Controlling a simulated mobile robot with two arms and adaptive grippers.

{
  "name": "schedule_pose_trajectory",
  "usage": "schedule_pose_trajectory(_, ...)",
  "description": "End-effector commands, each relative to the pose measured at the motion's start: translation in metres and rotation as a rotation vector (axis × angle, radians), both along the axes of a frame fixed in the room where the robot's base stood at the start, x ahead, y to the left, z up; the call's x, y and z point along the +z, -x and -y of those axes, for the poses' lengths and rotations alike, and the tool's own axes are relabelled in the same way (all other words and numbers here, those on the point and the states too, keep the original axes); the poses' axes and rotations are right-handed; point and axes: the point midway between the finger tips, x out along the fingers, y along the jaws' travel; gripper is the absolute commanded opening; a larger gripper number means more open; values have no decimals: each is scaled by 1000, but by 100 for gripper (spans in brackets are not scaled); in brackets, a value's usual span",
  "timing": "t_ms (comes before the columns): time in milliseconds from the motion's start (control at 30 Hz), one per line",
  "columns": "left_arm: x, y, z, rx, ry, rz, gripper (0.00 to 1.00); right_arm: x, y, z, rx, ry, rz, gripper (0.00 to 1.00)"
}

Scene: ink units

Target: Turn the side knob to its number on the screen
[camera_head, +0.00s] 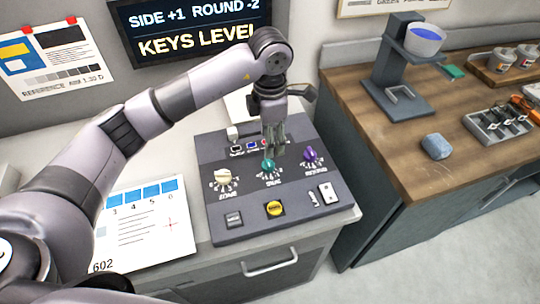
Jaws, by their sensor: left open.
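The screen (193,31) on the back wall reads "SIDE +1 ROUND -2" and "KEYS LEVEL". The dark control panel (225,143) on the cabinet carries a cream knob (223,176), a teal knob (268,166) and a purple knob (310,155) in a row. Their labels look upside down and are too small to read surely, so I cannot tell which is the side knob. My left gripper (273,149) points down, open, just above and behind the teal knob in the picture. I cannot tell whether it touches the knob. My right gripper is out of view.
The panel's front has a grey button (234,219), a yellow button (274,208) and a white switch (328,193). A printed sheet (140,235) lies left of it. A wooden counter (385,148) at right holds a stand (385,75), a grey-blue block (436,146) and a tray.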

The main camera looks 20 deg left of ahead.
Motion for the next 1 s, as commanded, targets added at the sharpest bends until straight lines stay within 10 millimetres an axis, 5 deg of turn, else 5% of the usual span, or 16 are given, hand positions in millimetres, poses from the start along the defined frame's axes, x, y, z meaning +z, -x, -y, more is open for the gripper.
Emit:
schedule_pose_trajectory(400, -74, 0, 0, 1, 0, -2, 49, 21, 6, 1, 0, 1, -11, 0)
schedule_pose_trajectory(833, -87, 0, 0, 0, 1, 1, 49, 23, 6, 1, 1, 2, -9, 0)
schedule_pose_trajectory(1000, -87, 0, 0, 0, 1, 1, 39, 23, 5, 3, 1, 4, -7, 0)
